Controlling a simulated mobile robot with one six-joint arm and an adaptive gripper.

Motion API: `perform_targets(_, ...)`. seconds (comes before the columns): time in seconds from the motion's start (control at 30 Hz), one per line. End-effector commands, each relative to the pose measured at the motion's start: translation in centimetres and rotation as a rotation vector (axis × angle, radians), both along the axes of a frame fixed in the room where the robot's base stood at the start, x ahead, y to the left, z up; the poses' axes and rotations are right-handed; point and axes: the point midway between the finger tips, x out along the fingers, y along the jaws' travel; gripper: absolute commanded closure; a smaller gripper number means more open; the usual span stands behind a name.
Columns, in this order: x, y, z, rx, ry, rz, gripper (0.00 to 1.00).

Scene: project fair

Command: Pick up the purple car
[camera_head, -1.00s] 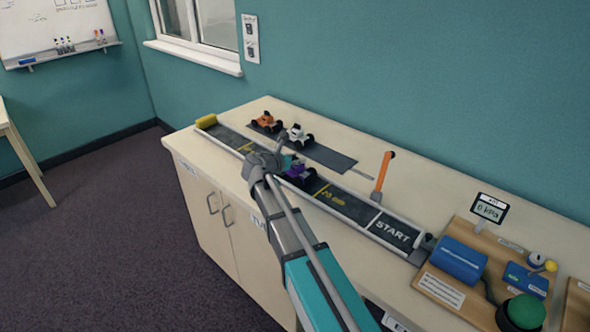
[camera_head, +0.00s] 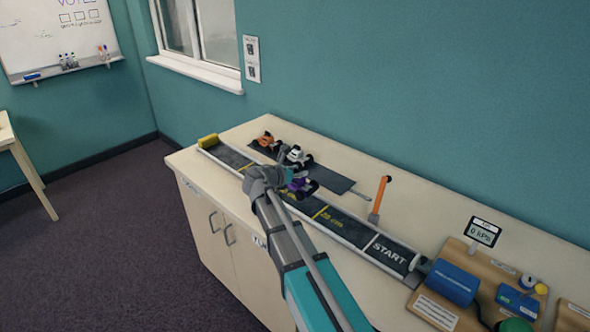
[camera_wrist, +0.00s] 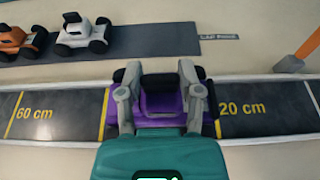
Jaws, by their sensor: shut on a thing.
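The purple car (camera_wrist: 161,105) with black wheels is between the two grey fingers of my gripper (camera_wrist: 160,92) in the wrist view. The fingers are shut on its sides. In the head view the purple car (camera_head: 301,187) shows just right of my gripper (camera_head: 272,178), over the dark track (camera_head: 345,224). In the wrist view the car appears over the track between the yellow line left of it and the 20 cm mark. I cannot tell the exact gap between car and track. My gripper hides part of the car.
A white car (camera_wrist: 82,36) and an orange car (camera_wrist: 20,42) stand on a dark strip (camera_wrist: 150,40) behind the track. An orange post (camera_head: 380,195) stands by the track. A blue cylinder (camera_head: 450,283) and a gauge (camera_head: 484,232) are at the right.

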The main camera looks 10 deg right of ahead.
Motion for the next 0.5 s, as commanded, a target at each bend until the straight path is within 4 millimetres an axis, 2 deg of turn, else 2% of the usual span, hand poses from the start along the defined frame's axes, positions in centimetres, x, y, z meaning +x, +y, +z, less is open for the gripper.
perform_targets(0.03,-0.8,-0.1,1.3,0.0,0.0,0.0,1.0)
perform_targets(0.3,-3.4,-0.2,4.4,-0.001,-0.001,0.0,1.0)
perform_targets(0.4,-6.0,-0.4,5.2,-0.001,-0.001,0.001,1.0)
perform_targets(0.5,-7.9,-0.5,5.9,-0.001,-0.001,0.001,1.0)
